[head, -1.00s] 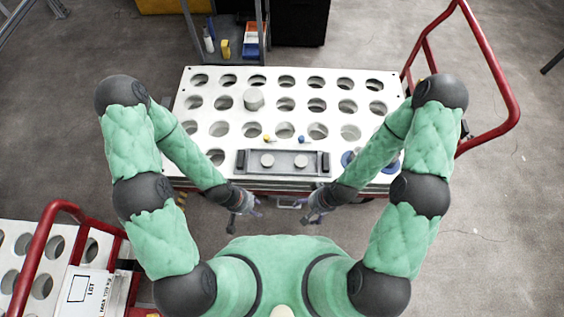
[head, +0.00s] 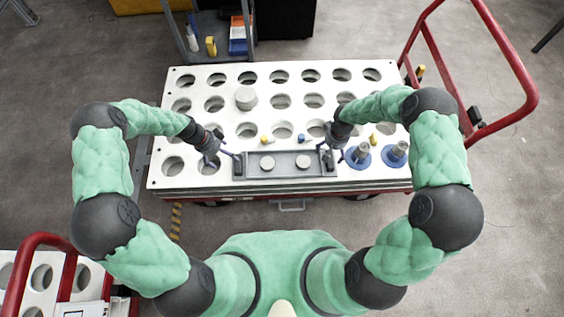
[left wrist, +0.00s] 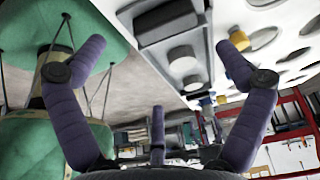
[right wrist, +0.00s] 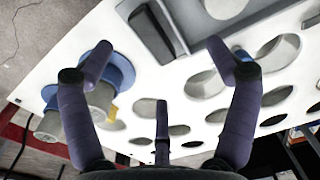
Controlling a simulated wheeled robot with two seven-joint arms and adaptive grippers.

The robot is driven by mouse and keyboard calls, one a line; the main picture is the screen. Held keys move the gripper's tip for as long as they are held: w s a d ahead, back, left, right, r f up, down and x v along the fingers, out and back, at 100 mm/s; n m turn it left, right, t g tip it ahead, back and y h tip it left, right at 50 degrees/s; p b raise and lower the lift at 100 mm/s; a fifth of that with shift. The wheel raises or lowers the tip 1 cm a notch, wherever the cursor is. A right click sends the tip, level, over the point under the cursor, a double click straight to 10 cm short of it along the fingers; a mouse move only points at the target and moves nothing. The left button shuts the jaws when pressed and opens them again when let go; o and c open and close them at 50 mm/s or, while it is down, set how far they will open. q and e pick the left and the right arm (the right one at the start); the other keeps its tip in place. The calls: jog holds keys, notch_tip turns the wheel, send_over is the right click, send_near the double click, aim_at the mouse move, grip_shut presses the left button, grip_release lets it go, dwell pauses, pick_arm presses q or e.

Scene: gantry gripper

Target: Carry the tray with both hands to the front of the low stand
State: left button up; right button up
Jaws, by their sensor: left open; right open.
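The grey tray (head: 284,162) lies on the white perforated table top near its front edge, with two round light pucks on it and a dark upright handle at each end. My left gripper (head: 234,156) is open beside the tray's left end. The left wrist view shows the tray (left wrist: 160,48) and its dark handle beyond the spread fingers. My right gripper (head: 328,153) is open at the tray's right end. The right wrist view shows the right handle (right wrist: 153,32) between and beyond the open fingers. Neither gripper holds anything. I cannot tell which thing is the low stand.
The white table (head: 225,185) has rows of round holes and a grey cylinder (head: 246,98). Two blue-based posts (head: 396,154) stand right of the tray. Small yellow and blue pieces lie behind it. A red rail (head: 525,80) is at right; another perforated cart is at lower left.

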aim_at(236, 163)
jog(key=shift+w+d+r, duration=0.1)
jog(key=shift+w+d, duration=0.35)
jog(key=shift+d, duration=0.05)
pick_arm(q)
jog(key=shift+w+a+r+m, duration=0.1)
jog(key=shift+w+a+m, duration=0.2)
jog(key=shift+w+m, duration=0.2)
jog(key=x, duration=1)
jog(key=shift+s+d+f, duration=0.1)
jog(key=shift+d+f, duration=0.1)
jog(key=shift+f, duration=0.15)
pick_arm(e)
notch_tip(236, 163, down, 11)
jog(key=shift+r, duration=0.1)
